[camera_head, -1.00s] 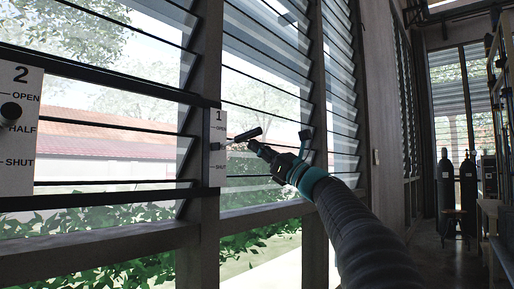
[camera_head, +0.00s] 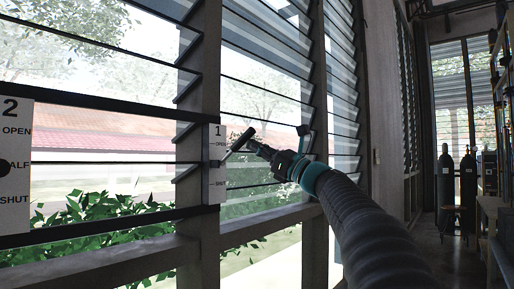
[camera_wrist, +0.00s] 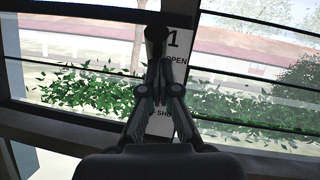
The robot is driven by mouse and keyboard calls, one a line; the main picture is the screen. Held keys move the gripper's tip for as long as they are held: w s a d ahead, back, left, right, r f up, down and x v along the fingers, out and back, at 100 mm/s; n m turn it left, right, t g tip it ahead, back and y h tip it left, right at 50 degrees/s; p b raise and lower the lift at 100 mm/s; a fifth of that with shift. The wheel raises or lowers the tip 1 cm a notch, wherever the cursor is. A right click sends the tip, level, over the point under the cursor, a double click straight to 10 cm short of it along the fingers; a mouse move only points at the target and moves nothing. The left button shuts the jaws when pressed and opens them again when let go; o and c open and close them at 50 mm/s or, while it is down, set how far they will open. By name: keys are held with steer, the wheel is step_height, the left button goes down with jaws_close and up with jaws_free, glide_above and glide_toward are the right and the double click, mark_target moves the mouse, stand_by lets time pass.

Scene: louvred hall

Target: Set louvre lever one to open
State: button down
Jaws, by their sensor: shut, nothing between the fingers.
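Louvre lever one (camera_head: 238,145) is a dark bar on the white plate marked 1 (camera_head: 217,185). It tilts upward from the plate to its outer end. The plate reads OPEN near its top and SHUT lower down. My gripper (camera_head: 252,146) is shut and empty, just below and right of the lever's outer end. In the wrist view, the dark round lever end (camera_wrist: 156,34) is straight beyond the shut fingertips (camera_wrist: 158,66). The lever hides part of the plate there, and I cannot tell whether the fingers touch it.
A second plate marked 2 (camera_head: 16,200) with a dark lever end (camera_head: 3,168) is at the left edge. Window posts (camera_head: 203,100) and glass louvre slats (camera_head: 105,120) flank the arm. Gas cylinders (camera_head: 467,178) stand at the far right.

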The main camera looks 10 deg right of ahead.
steer(key=shift+s+a+r, duration=0.1)
steer(key=shift+a+r, duration=0.05)
steer(key=shift+r, duration=0.1)
steer(key=b+v, duration=0.3)
steer(key=v, duration=1)
steer(key=shift+d+r+b, duration=0.2)
steer(key=shift+d+b, duration=0.1)
steer(key=shift+d, duration=0.1)
